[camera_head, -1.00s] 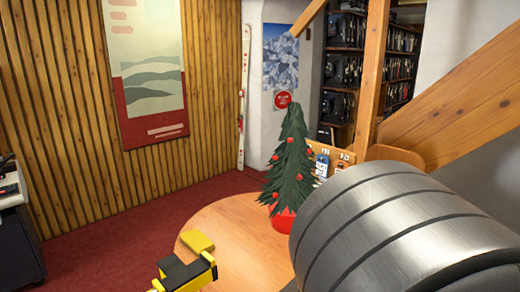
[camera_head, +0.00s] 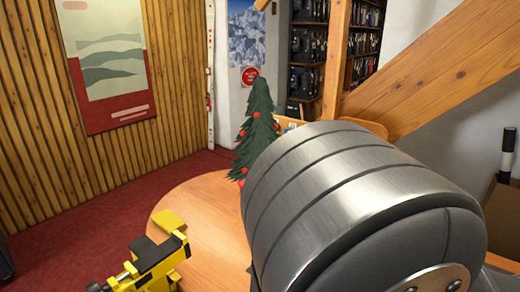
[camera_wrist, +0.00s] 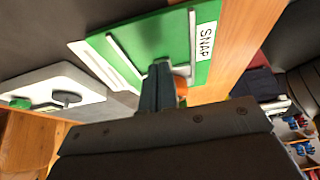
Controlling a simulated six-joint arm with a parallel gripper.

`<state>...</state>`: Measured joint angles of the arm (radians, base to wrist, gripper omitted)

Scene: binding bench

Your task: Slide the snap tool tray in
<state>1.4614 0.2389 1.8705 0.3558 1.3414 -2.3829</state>
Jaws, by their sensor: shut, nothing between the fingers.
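In the wrist view a green board (camera_wrist: 150,38) lies at the top, with light rails on it and a white label reading SNAP (camera_wrist: 206,41) at its right end. My gripper (camera_wrist: 164,72) is shut and empty, its dark fingers reaching over the board's near edge. I cannot tell whether the fingertips touch it. A small orange part (camera_wrist: 181,88) shows just right of the fingers, partly hidden. I cannot tell which part is the snap tool tray itself. In the head view my gripper is not seen, and a large grey arm link covers the right.
Left in the wrist view is a white plate (camera_wrist: 50,84) with a dark knob and green piece. A yellow-and-black device (camera_head: 150,262) stands at the front of the round wooden table (camera_head: 205,215) in the head view. A small decorated tree (camera_head: 256,130) stands behind.

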